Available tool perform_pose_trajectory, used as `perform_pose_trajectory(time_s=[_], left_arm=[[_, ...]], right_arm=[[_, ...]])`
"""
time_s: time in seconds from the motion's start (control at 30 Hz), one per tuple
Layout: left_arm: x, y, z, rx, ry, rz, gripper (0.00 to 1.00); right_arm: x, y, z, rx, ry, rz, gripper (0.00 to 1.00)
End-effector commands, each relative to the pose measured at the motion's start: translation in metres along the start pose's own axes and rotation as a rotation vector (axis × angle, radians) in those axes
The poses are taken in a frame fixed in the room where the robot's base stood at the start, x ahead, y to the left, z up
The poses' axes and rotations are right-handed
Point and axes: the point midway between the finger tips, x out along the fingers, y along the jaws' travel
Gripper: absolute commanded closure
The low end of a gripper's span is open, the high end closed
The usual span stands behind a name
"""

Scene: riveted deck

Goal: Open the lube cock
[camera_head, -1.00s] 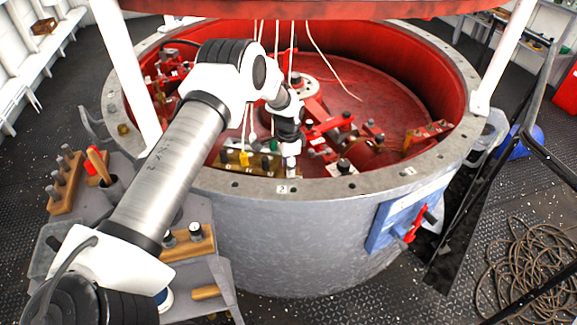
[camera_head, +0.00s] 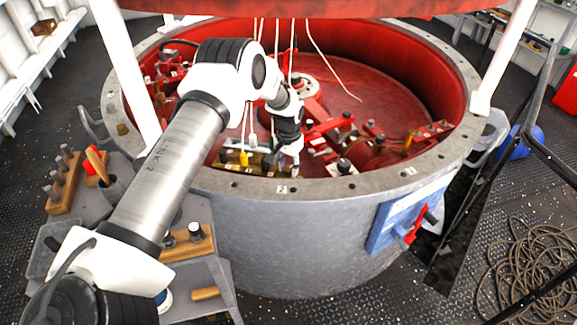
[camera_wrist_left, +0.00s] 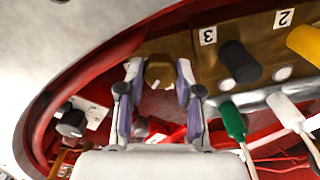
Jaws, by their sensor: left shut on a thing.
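My left gripper (camera_head: 276,165) reaches over the near rim of the red-lined tub, down at the row of valves inside it. In the left wrist view its two fingers (camera_wrist_left: 158,85) are closed on a brass-coloured, angular piece (camera_wrist_left: 158,70), which I take to be the lube cock. This piece sits beside a brass block (camera_wrist_left: 262,42) marked 3 and 2. In the head view the gripper mostly hides the piece, and I cannot tell how far it is turned. My right gripper is in neither view.
The tub's grey rim (camera_head: 330,188) runs just below. A blue panel (camera_head: 395,225) with a red handle is outside the tub.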

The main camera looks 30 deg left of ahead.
Motion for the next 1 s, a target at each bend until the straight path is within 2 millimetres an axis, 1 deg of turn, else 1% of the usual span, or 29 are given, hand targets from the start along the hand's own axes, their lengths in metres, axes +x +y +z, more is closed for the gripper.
perform_pose_trajectory(time_s=[0.03,0.6,0.8,1.0], left_arm=[[0.0045,0.001,0.0042,-0.04,-0.012,0.002,1.0],[0.0039,0.001,0.0042,-0.569,-0.013,-0.002,1.0],[0.0042,0.001,0.0043,-0.71,-0.013,-0.003,1.0],[0.0044,0.001,0.0043,-0.799,-0.013,-0.003,1.0]], right_arm=[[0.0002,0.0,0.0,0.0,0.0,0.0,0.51],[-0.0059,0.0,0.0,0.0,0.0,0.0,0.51],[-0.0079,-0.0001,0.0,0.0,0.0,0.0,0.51],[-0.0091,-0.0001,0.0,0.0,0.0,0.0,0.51]])
